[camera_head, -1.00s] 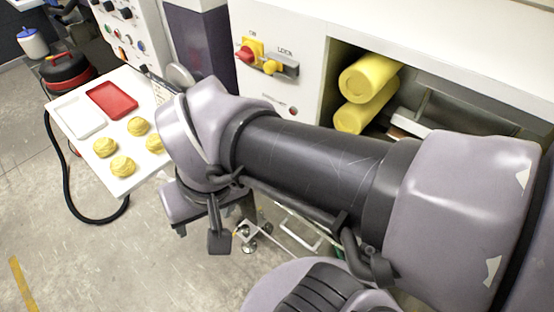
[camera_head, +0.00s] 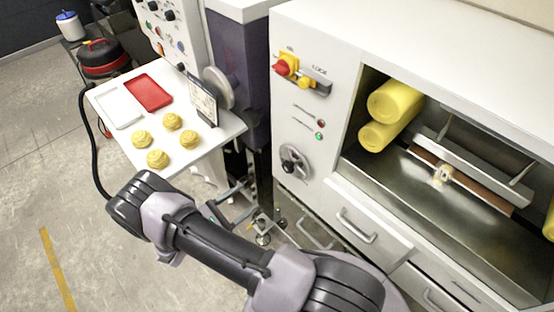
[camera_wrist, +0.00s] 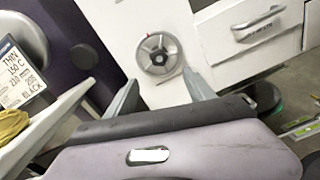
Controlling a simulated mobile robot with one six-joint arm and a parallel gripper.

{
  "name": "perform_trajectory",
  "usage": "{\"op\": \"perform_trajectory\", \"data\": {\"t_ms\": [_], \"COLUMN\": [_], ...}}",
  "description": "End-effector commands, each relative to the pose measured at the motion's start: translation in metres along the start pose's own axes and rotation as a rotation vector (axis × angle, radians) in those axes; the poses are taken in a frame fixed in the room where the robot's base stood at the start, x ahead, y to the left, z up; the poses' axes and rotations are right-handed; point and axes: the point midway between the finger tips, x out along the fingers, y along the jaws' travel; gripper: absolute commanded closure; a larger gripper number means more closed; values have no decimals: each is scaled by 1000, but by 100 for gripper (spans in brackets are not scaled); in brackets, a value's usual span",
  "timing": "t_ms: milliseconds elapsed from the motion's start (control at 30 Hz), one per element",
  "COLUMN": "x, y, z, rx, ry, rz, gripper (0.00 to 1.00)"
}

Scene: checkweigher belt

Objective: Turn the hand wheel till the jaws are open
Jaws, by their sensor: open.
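The hand wheel (camera_head: 294,162) is a small round grey wheel on the white machine's front, below two small lamps. It shows face-on in the wrist view (camera_wrist: 159,53), beyond my fingertips. My gripper (camera_wrist: 161,90) is open and empty, one finger on each side below the wheel, and appears apart from it. In the machine's recess, a grey bar (camera_head: 474,155) and a brown bar (camera_head: 490,192) run side by side and look like the jaws. A small pale piece (camera_head: 442,175) sits at them; how wide any gap is I cannot tell.
Yellow rolls (camera_head: 396,101) lie in the recess. A red switch (camera_head: 284,67) and yellow lock sit above the wheel; drawers (camera_head: 357,222) with handles are below. A white side table (camera_head: 104,92) with trays, dough-like lumps and a sign (camera_head: 203,98) stands left.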

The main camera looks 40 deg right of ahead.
Motion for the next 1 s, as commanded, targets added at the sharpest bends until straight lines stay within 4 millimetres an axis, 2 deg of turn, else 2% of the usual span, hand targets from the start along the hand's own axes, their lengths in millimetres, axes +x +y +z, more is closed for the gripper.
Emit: {"op": "perform_trajectory", "data": {"t_ms": [167,267,500,700,833,1000], "x": [14,39,114,158,171,175], "y": [-3,-3,0,2,3,3], "z": [-10,-9,-9,-8,-8,-7], "rx": [-25,-25,-24,-24,-24,-24], "ry": [-17,-17,-16,-15,-14,-14], "rz": [38,35,33,35,37,37], "gripper": [37,37,37,37,37,37]}}
